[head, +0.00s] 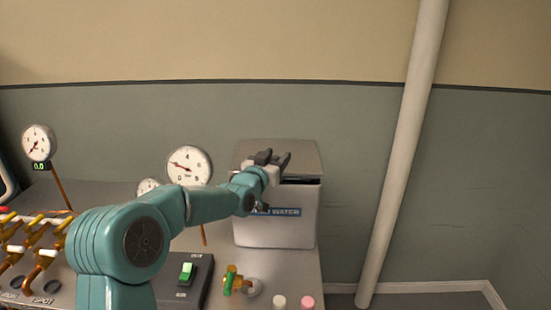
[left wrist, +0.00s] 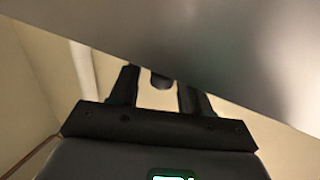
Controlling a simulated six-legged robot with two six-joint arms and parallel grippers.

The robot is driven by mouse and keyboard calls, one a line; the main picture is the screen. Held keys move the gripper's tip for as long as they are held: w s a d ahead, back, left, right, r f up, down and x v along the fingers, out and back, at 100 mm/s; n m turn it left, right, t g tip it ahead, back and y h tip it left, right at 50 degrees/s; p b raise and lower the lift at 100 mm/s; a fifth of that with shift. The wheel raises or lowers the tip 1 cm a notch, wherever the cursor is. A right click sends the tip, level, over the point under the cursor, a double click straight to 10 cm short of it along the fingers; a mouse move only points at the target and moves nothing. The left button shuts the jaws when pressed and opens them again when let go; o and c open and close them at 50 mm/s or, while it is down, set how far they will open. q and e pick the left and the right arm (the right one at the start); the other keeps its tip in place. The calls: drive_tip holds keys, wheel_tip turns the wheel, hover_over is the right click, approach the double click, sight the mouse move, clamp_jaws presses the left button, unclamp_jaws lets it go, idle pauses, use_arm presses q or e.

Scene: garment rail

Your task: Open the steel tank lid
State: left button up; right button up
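The steel tank (head: 290,222) is a grey box with a blue "WATER" label, standing on the bench right of centre in the head view. Its flat lid (head: 300,150) is on top, with a dark gap under its front edge, so it looks slightly raised. My left gripper (head: 273,157) is in front of the lid, fingers apart. In the left wrist view the gripper (left wrist: 157,80) is open, and a short dark cylinder (left wrist: 161,81) shows between the fingers. I cannot tell whether they touch it. A grey metal surface (left wrist: 190,40) fills the top there. My right gripper is not in view.
Round gauges (head: 189,165) stand behind my left arm. A switch box (head: 185,280), a green-handled valve (head: 232,281) and two knobs (head: 307,302) are on the bench in front. Pipes with yellow handles (head: 38,235) are at left. A white pole (head: 400,160) stands right of the tank.

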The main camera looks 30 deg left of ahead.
use_arm(q)
drive_tip(key=shift+s, duration=0.15)
drive_tip(key=shift+s, duration=0.3)
drive_tip(key=s+d+b, duration=0.2)
drive_tip(key=s+b, duration=0.2)
drive_tip(key=s, duration=1.1)
drive_tip(key=shift+s+d+b, duration=0.2)
drive_tip(key=shift+d+b, duration=0.1)
drive_tip(key=shift+b, duration=0.05)
drive_tip(key=shift+o, duration=0.4)
drive_tip(key=shift+r, duration=0.1)
